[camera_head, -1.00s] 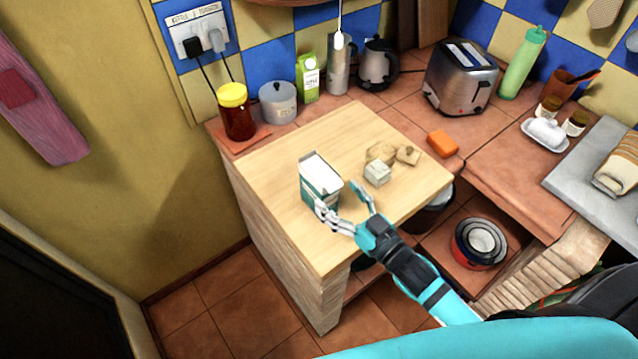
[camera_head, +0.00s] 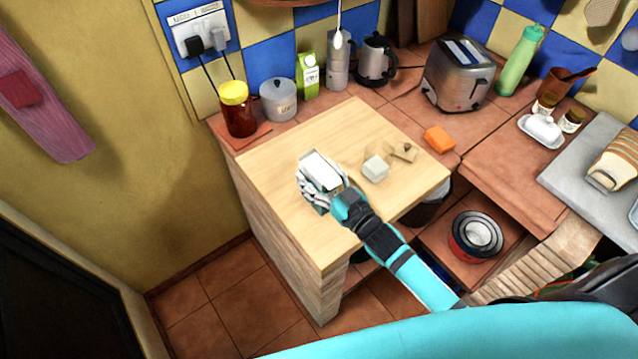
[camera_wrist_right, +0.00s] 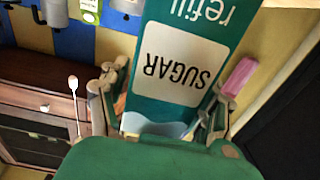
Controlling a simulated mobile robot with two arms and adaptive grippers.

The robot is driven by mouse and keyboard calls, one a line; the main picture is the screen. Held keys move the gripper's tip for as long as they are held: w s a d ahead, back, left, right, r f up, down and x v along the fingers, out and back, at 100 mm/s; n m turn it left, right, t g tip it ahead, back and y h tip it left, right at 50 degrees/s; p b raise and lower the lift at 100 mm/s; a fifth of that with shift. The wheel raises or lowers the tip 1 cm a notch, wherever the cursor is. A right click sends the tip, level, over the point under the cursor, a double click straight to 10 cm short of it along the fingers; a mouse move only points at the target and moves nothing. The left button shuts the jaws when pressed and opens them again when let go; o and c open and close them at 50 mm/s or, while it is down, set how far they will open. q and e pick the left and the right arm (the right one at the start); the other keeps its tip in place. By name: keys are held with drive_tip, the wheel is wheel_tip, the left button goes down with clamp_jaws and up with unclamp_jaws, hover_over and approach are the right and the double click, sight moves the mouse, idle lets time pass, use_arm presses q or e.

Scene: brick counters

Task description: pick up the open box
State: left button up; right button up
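The open box is a white and teal sugar carton (camera_head: 322,168) at the left-middle of the wooden block top. Its top is toward me in the head view. In the right wrist view its teal side with the upside-down "SUGAR" label (camera_wrist_right: 172,62) fills the middle. My right gripper (camera_head: 322,190) is around the box, with fingers on both sides and closed in against it. These fingers flank the carton in the wrist view (camera_wrist_right: 162,108). The lower part of the box is hidden by the hand. I cannot tell whether it is off the surface. My left gripper is not in view.
Small pale cubes (camera_head: 376,169) lie right of the box on the wooden top (camera_head: 280,165). An orange sponge (camera_head: 439,139), a toaster (camera_head: 459,75), a yellow-lidded jar (camera_head: 237,110) and a grey pot (camera_head: 278,100) stand on the tiled counter behind. The block's front left is clear.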

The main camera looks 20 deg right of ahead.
sight(319, 168)
drive_tip(key=c, duration=1.1)
drive_tip(key=shift+c, duration=0.3)
drive_tip(key=shift+w+r, duration=0.1)
drive_tip(key=shift+r, duration=0.05)
drive_tip(key=shift+r, duration=0.5)
wheel_tip(319, 168, up, 2)
drive_tip(key=shift+r+b, duration=0.1)
drive_tip(key=shift+b, duration=0.4)
drive_tip(key=a+r+b+v, duration=0.1)
drive_tip(key=b+v, duration=0.2)
drive_tip(key=v, duration=1.3)
drive_tip(key=shift+s+r+b, duration=0.2)
drive_tip(key=shift+r+b, duration=0.15)
